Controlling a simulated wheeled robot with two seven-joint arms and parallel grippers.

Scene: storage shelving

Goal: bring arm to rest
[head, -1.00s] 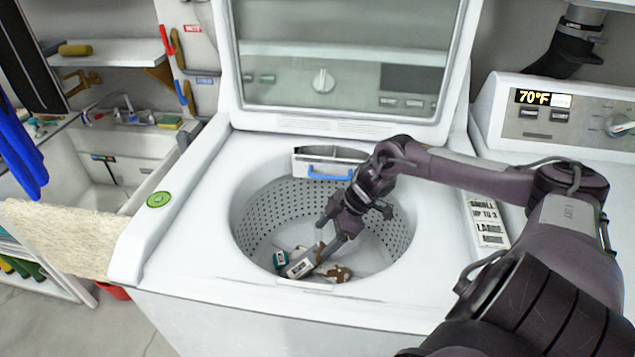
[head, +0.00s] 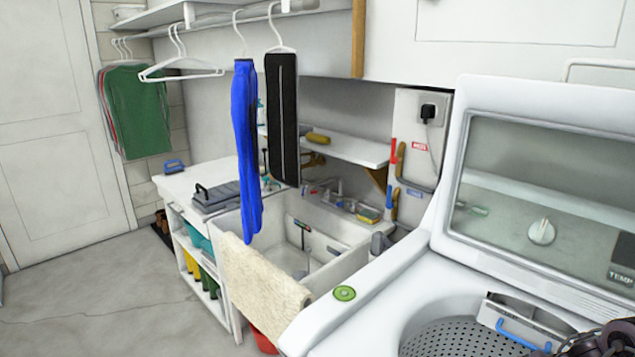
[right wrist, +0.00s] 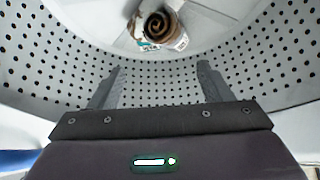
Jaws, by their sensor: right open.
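My right gripper (right wrist: 160,88) is open and empty in the right wrist view, its two fingers apart inside the perforated washer drum (right wrist: 75,60). A brown rolled item (right wrist: 160,25) and a white labelled piece (right wrist: 181,42) lie in the drum beyond the fingertips, apart from them. In the head view the open top-loading washer (head: 385,300) stands at the right, with its drum (head: 450,338) partly cut off. Only a dark bit of my right arm (head: 600,343) shows at the lower right edge. My left gripper is not in view.
The washer's raised lid (head: 560,130) stands at the right. A sink (head: 330,262) with a beige towel (head: 262,280) over its edge is left of the washer. The floor (head: 110,290) at the left is clear.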

